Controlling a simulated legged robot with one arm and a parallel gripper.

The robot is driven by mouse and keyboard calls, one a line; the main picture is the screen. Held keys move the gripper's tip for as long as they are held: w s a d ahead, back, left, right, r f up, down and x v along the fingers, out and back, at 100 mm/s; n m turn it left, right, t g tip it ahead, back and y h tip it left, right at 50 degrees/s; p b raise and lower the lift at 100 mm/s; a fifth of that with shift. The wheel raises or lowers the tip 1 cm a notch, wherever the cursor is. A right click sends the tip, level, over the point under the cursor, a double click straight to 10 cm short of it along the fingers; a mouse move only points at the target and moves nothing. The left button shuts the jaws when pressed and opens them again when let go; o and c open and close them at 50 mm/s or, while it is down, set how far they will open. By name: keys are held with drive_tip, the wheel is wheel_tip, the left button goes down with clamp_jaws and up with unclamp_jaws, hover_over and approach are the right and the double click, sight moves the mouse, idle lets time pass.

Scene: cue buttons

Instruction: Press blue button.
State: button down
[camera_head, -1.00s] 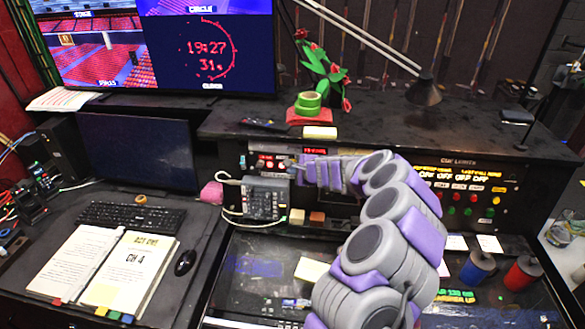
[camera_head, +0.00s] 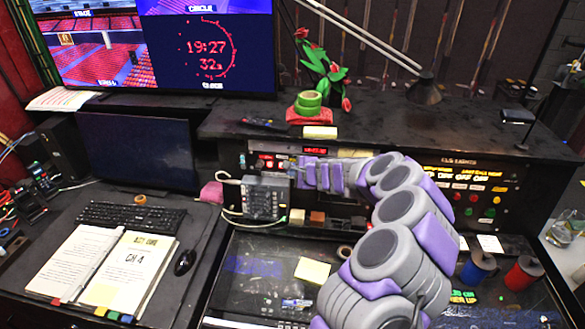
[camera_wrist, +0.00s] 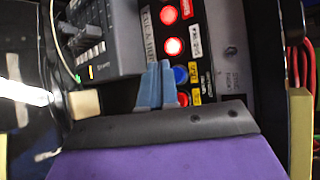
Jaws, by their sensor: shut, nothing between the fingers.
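The blue button (camera_wrist: 180,75) is on a dark panel in the wrist view, in a row with red buttons. My gripper (camera_wrist: 160,68) has its fingers together with nothing between them. Its tips are just left of the blue button in that view; whether they touch it I cannot tell. In the head view my gripper (camera_head: 298,170) reaches in front of the panel under the shelf, right of the lit red buttons (camera_head: 268,163). The blue button cannot be made out there.
A grey phone-like box (camera_head: 265,198) with a cable stands just below the lit buttons, close to my gripper. More coloured buttons (camera_head: 478,198) are on the panel at right. Spools (camera_head: 523,273) stand on the desk at right.

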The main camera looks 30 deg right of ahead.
drive_tip(key=s+a, duration=0.2)
drive_tip(key=s, duration=0.2)
drive_tip(key=shift+a+r+b, duration=0.4)
idle(0.6)
drive_tip(key=s+a+r+n+g+y, duration=0.15)
drive_tip(key=a+r+n, duration=0.25)
drive_tip(key=a, duration=0.4)
drive_tip(key=s+a+r+n+y, duration=0.3)
drive_tip(key=a+r, duration=0.2)
drive_tip(key=a, duration=0.3)
drive_tip(key=s+a+r+n+g+y+b, duration=0.15)
drive_tip(key=s+a+n+g, duration=0.25)
drive_tip(key=s+a+n, duration=0.6)
drive_tip(key=s+a+f+n+g+h, duration=0.1)
drive_tip(key=s+f+g, duration=0.1)
drive_tip(key=s, duration=0.6)
drive_tip(key=s+a+f+n+g+h, duration=0.1)
drive_tip(key=s+a+g, duration=0.1)
drive_tip(key=s, duration=0.6)
drive_tip(key=s+d+f+n+g+h, duration=0.1)
drive_tip(key=s+d+f+g+h, duration=0.1)
drive_tip(key=s+d, duration=0.3)
drive_tip(key=s+d+f+n+g+h, duration=0.1)
drive_tip(key=s+d, duration=0.4)
drive_tip(key=s, duration=0.7)
drive_tip(key=g+h, duration=0.1)
drive_tip(key=h, duration=0.1)
drive_tip(key=shift+s+d+f+h, duration=0.15)
drive_tip(key=shift+s+f+h, duration=0.1)
drive_tip(key=shift+f+h, duration=0.15)
